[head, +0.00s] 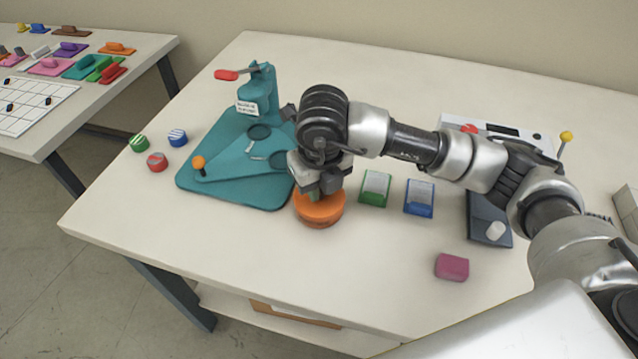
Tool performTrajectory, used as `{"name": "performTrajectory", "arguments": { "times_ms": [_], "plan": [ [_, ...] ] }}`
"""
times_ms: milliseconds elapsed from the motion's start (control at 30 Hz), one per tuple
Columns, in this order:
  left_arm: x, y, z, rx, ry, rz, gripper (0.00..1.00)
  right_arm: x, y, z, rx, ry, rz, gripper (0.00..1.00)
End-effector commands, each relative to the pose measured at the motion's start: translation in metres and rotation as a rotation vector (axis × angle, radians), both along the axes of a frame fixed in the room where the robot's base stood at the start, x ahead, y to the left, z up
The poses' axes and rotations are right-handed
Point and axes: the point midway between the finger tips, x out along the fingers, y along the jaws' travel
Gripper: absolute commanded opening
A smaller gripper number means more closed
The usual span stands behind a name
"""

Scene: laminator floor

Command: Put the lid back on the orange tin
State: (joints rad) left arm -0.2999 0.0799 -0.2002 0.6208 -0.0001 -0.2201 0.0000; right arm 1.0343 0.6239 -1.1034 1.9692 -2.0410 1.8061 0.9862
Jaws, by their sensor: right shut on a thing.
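The orange tin (320,221) stands on the white table, just right of the front of the teal press. The orange lid (312,207) is on top of the tin, looking level; whether it is fully seated cannot be told. My right gripper (322,190) comes down from above and is shut on the lid, its fingers hiding the lid's far part and its knob, if any. My left gripper is not in view.
A teal press (235,196) with a red-ended lever stands left of the tin. Green (375,188) and blue (419,198) card holders stand to the right. A pink block (452,267) lies front right. Small round pieces (157,162) lie at the left.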

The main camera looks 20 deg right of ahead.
Motion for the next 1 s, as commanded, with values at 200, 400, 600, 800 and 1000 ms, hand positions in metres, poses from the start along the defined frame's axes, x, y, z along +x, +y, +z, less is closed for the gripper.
{"name": "performTrajectory", "arguments": {
  "times_ms": [200, 400, 600, 800, 1000],
  "plan": [
    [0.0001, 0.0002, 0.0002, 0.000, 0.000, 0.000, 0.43, -0.0001, 0.0001, 0.0003, 0.000, 0.000, 0.000, 0.00],
    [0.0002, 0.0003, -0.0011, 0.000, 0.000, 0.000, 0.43, 0.0000, 0.0001, -0.0003, 0.000, 0.000, 0.000, 0.00],
    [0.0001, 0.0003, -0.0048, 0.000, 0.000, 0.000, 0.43, 0.0000, 0.0002, -0.0010, 0.001, 0.000, 0.000, 0.00],
    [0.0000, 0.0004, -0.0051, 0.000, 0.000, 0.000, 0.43, -0.0002, 0.0002, -0.0003, 0.001, 0.000, 0.000, 0.00],
    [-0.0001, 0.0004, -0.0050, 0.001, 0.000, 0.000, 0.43, -0.0001, 0.0001, -0.0002, 0.000, 0.000, 0.000, 0.00]
  ]
}}
